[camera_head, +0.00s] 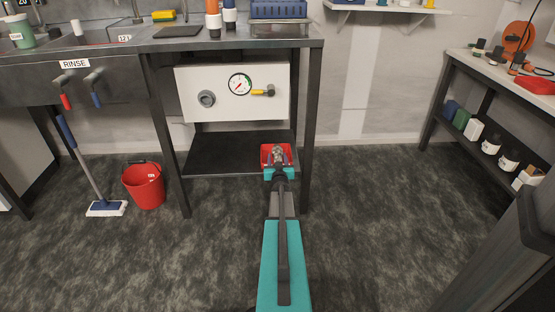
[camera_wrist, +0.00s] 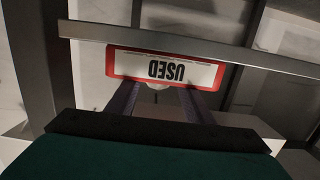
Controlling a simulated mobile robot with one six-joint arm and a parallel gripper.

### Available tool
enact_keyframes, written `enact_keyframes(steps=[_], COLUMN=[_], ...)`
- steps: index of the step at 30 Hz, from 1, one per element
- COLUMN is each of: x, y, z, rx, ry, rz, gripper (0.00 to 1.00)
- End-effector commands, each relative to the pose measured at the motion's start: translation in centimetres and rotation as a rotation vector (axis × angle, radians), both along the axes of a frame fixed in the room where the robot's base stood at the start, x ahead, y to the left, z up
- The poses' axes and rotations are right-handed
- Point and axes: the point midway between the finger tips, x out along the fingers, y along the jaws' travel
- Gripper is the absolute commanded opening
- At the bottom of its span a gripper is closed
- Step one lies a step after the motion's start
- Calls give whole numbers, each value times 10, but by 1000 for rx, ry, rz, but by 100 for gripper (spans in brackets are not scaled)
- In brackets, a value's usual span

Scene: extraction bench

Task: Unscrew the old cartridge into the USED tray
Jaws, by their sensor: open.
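The red USED tray (camera_head: 265,149) stands on the low shelf under the bench, partly hidden by my gripper (camera_head: 279,155). In the wrist view the tray's red rim (camera_wrist: 112,62) frames a white label that reads USED upside down. My gripper's two fingers (camera_wrist: 160,92) are apart and reach to the tray's near edge. A small pale rounded thing lies between the fingers, partly hidden; I cannot tell whether it is the old cartridge. In the head view a greyish thing also shows between the fingertips, too small to name.
A white panel (camera_head: 220,108) above the shelf carries a round grey port (camera_head: 206,98), a gauge (camera_head: 240,84) and a brass-and-yellow valve (camera_head: 264,92). Bench legs (camera_head: 308,130) flank the shelf (camera_head: 215,155).

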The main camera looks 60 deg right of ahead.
Motion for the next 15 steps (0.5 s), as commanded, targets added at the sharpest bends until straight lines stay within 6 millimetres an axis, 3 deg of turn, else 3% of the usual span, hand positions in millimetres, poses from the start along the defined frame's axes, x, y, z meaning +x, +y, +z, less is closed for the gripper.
enact_keyframes(steps=[1, 15], x=[-1, -25], y=[5, 36], z=[-12, -4], rx=[17, 14], ry=[19, 16], rz=[1, -1], gripper=[55, 55])
